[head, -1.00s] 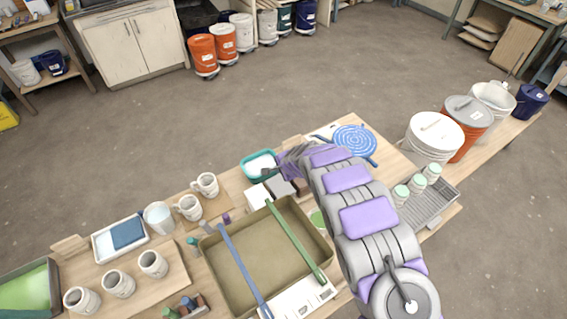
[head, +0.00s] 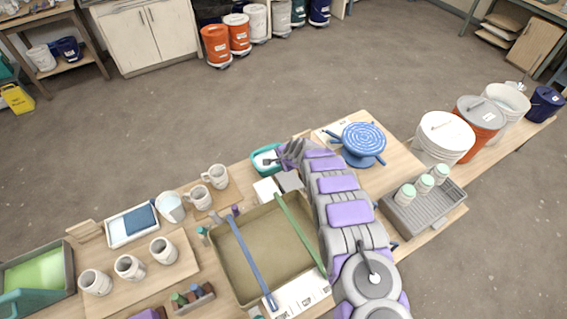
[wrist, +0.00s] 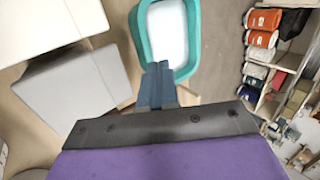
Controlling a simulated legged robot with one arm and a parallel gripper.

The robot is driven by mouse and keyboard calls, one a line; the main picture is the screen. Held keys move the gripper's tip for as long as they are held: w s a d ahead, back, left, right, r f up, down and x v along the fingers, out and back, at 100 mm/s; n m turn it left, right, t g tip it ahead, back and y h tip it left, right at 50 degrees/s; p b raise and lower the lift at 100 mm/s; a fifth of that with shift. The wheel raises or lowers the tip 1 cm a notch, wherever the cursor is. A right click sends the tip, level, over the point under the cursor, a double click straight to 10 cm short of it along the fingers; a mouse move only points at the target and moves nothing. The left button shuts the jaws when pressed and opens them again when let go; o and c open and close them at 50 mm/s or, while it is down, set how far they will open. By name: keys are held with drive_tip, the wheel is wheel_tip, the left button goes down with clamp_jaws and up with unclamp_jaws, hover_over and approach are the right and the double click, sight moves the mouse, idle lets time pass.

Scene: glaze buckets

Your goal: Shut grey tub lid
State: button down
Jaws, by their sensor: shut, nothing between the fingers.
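My gripper (wrist: 157,72) is shut and empty. Its fingertips are at the near rim of a teal tub (wrist: 141,48) holding something white; I cannot tell if they touch it. In the head view my gripper (head: 268,161) is over this teal tub (head: 257,168). A grey box (head: 290,181) stands beside a white box, close to my gripper; it also shows in the wrist view (wrist: 85,95). A grey tub (head: 70,262) with green contents stands at the far left, cut by the frame. I cannot tell which is the task's grey tub, and no open grey lid shows clearly.
A large olive tray (head: 250,265) with a blue and a green bar across it lies left of my arm. A blue banding wheel (head: 362,140) stands to the right. Mugs (head: 130,267) stand left. Jars and buckets (head: 445,135) line the right.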

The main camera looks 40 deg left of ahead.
drive_tip(key=f+h+b, duration=0.1)
drive_tip(key=b, duration=0.2)
drive_tip(key=w+f+h+b, duration=0.1)
drive_tip(key=f+h+b, duration=0.1)
drive_tip(key=b, duration=0.2)
drive_tip(key=shift+d, duration=0.1)
drive_tip(key=shift+a+f, duration=0.2)
drive_tip(key=shift+f, duration=0.05)
drive_tip(key=shift+d, duration=0.25)
idle(0.6)
drive_tip(key=shift+s+d+f+p, duration=0.2)
drive_tip(key=shift+d+f+p, duration=0.1)
drive_tip(key=shift+d+p, duration=0.2)
drive_tip(key=shift+r, duration=0.1)
drive_tip(key=v, duration=1.7)
drive_tip(key=shift+w+p, duration=0.2)
drive_tip(key=shift+p, duration=0.1)
